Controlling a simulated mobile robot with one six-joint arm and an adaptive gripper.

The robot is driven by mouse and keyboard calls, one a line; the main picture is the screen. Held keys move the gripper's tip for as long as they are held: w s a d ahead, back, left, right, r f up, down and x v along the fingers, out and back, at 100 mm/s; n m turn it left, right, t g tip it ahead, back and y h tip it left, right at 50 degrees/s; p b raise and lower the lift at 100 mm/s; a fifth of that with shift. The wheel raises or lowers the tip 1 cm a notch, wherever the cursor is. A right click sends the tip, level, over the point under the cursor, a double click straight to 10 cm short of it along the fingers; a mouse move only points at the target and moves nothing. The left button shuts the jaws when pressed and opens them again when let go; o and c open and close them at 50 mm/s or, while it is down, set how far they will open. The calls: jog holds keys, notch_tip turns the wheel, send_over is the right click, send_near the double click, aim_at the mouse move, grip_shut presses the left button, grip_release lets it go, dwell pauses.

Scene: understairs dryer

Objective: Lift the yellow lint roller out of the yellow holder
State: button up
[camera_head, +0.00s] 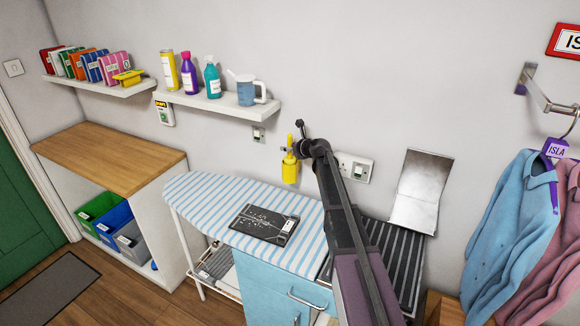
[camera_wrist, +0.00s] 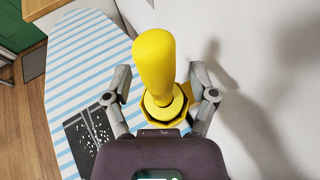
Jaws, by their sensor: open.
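The yellow lint roller (camera_wrist: 154,65) stands in the yellow holder (camera_wrist: 180,113), which is fixed to the wall. In the wrist view its thick handle points up toward the camera, and the holder's rim shows around its lower end. In the head view the yellow holder (camera_head: 290,170) hangs on the wall above the ironing board, with a thin yellow part of the roller above it. My gripper (camera_wrist: 163,88) is open, with one finger on each side of the roller. In the head view my arm hides most of the gripper.
The striped ironing board (camera_head: 200,192) lies below, with a dark patterned panel (camera_head: 264,224) on it. A white shelf (camera_head: 225,104) with bottles and a jug is left of the holder. A switch plate (camera_head: 355,168) and a leaning metal sheet (camera_head: 420,190) are to the right.

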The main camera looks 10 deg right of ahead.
grip_shut()
jog(key=shift+r, duration=0.15)
dwell(0.4)
notch_tip(320, 180, up, 18)
jog(key=p, duration=1.8)
